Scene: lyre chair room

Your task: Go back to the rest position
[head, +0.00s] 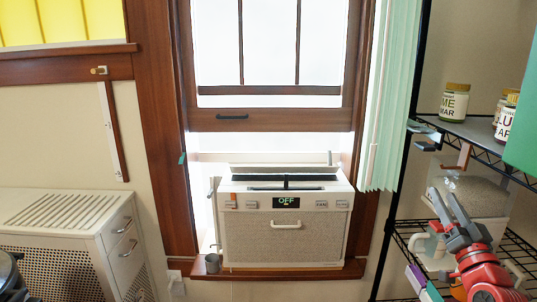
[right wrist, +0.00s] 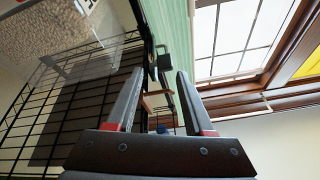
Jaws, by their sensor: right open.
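My right gripper (head: 443,188) is at the lower right of the head view, in front of the wire shelf rack. Its red and grey body points up and to the left. In the right wrist view my right gripper (right wrist: 158,75) shows two dark fingers with red parts, spread apart with nothing between them. My left gripper does not show clearly in either view.
The black rack's upper shelf (head: 470,130) holds jars (head: 455,102). A beige cabinet (head: 75,215) stands at left.

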